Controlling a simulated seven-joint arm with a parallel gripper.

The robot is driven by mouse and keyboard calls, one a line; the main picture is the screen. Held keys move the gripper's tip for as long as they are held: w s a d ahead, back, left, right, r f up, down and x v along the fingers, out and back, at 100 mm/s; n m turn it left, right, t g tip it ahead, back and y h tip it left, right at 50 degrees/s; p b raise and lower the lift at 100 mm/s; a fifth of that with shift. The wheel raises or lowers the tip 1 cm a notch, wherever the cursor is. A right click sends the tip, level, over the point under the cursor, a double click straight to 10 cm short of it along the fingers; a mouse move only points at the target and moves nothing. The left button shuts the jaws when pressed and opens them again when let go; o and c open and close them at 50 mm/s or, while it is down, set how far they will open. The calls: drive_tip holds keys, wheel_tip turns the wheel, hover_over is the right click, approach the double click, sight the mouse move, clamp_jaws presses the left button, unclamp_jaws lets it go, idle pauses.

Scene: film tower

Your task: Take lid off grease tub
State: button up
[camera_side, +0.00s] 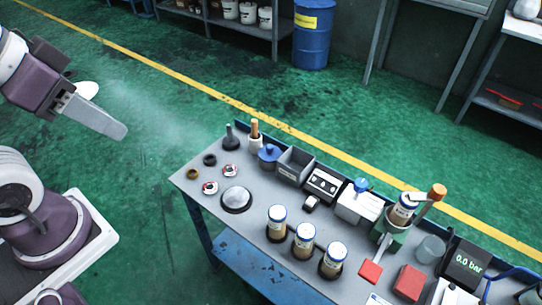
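No label reading grease is legible. The likeliest tubs are three jars with white tops, blue rims and brown contents: a left jar (276,222), a middle jar (303,241) and a right jar (332,261). They stand upright in a diagonal row near the bench's front edge, tops on. A small pot with a blue knobbed lid (269,154) stands at the back left. My gripper (112,127) hangs at the upper left, off the bench and apart from everything on it. Its finger gap is not visible.
An orange-ended lever (437,192) rises above the green stand. Open floor lies between my arm and the bench.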

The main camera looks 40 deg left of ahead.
idle(0.4)
drive_tip(key=o, duration=1.2)
drive_tip(key=shift+c, duration=0.2)
drive_tip(key=n+g+h, duration=0.2)
drive_tip(key=n+g, duration=0.3)
drive_tip(key=n, duration=1.4)
hover_over(270, 146)
drive_tip(key=s+a, duration=0.1)
wheel_tip(270, 146, down, 23)
drive_tip(key=shift+n+y, duration=0.3)
drive_tip(key=shift+n, duration=0.3)
drive_tip(key=f, duration=0.8)
drive_tip(key=w+d+f, duration=0.1)
drive_tip(key=f, duration=0.4)
drive_tip(key=shift+f, duration=0.1)
